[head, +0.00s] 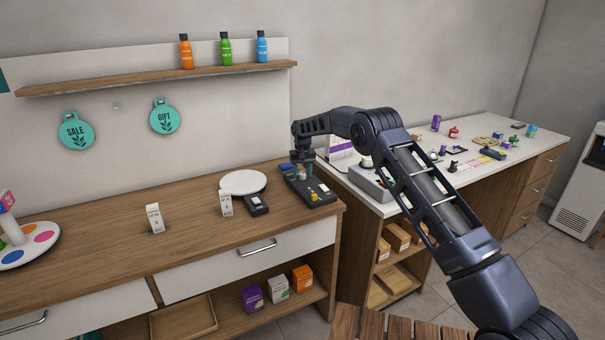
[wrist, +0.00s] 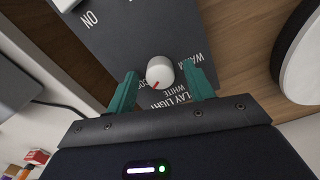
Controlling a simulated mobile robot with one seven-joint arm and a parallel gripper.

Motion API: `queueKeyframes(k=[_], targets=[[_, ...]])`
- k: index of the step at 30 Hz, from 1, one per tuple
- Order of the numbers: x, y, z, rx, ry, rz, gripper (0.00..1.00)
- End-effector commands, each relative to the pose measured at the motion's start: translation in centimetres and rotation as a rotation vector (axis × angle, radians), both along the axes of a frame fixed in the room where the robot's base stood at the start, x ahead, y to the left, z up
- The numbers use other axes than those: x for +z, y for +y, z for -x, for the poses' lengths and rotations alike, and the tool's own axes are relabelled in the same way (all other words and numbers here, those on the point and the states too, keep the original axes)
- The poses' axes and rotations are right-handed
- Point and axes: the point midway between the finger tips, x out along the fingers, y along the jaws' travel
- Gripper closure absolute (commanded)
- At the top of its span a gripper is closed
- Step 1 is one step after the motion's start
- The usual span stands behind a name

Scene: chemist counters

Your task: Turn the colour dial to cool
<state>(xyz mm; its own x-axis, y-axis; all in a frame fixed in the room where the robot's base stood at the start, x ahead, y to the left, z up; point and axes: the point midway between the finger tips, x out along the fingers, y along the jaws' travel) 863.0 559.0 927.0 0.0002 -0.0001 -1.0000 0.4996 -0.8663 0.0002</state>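My gripper (wrist: 161,88) is open, with one teal finger on each side of the dial and a visible gap at both sides. In the head view my gripper (head: 303,173) is over the dark panel (head: 322,198) at the wooden counter's right end and largely hides the dial.
A round white plate (head: 243,182), a small dark device (head: 257,205) and small white cards (head: 154,217) stand left of the panel. A white-topped counter (head: 395,207) with a grey device (head: 370,184) is close on the right. A shelf (head: 150,79) holds bottles above.

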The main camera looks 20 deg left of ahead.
Motion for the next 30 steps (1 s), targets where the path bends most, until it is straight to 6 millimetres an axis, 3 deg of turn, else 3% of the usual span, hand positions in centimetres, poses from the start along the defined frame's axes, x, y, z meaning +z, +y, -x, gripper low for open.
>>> queueKeyframes(k=[11,24,30], targets=[[0.7,0.0,0.0,0.0,-0.001,0.0,0.48],[7.9,0.0,0.0,0.0,-0.001,-0.002,0.48],[10.1,0.0,0.0,0.0,0.0,0.0,0.48]])
